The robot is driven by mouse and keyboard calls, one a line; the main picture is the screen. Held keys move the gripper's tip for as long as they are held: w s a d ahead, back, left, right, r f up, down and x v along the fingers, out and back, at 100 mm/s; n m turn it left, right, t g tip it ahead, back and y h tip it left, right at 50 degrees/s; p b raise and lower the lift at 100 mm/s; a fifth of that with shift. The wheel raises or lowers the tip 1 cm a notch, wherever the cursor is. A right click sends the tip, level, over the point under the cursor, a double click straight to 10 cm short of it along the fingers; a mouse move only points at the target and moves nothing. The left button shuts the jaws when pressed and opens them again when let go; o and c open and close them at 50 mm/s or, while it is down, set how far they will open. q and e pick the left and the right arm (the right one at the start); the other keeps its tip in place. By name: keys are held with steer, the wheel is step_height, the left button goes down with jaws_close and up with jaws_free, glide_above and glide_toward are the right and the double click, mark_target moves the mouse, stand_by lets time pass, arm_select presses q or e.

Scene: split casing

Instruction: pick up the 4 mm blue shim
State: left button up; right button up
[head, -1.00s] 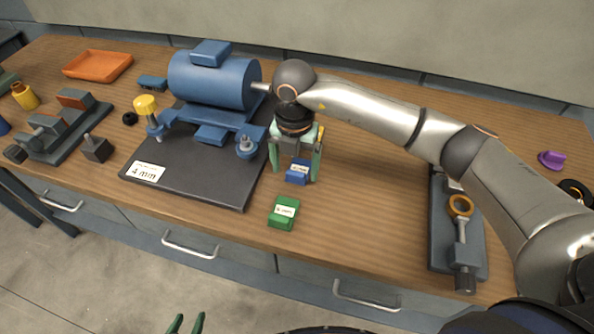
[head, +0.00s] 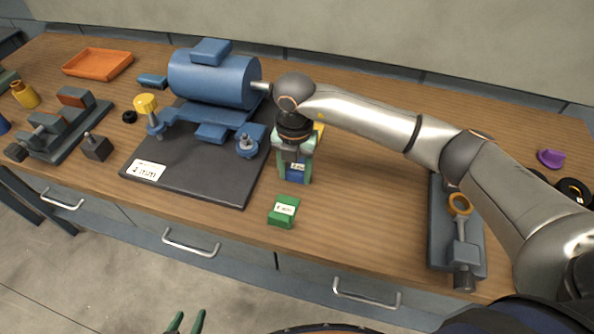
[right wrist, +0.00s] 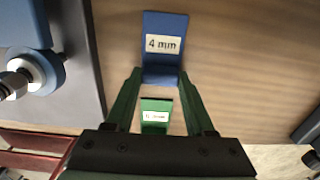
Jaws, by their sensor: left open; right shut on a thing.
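The blue shim (head: 296,172) is a small blue block with a white label, on the wooden bench just right of the dark base plate. In the right wrist view the blue shim (right wrist: 163,62) reads "4 mm". My right gripper (head: 294,180) points down over it, fingers on either side; in the right wrist view the right gripper's fingertips (right wrist: 159,78) close on its near part. A green shim (head: 283,211) with a white label lies nearer the bench's front edge; it also shows in the right wrist view (right wrist: 155,115). My left gripper (head: 185,322) is at the bottom, open and empty, away from the bench.
A blue motor (head: 213,80) stands on the dark base plate (head: 190,178) to the left, with a "4 mm" label on the plate. A grey fixture with an orange ring (head: 460,204) is at right. Bench between the green shim and that fixture is clear.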

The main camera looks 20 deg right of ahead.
steer(key=c, duration=0.4)
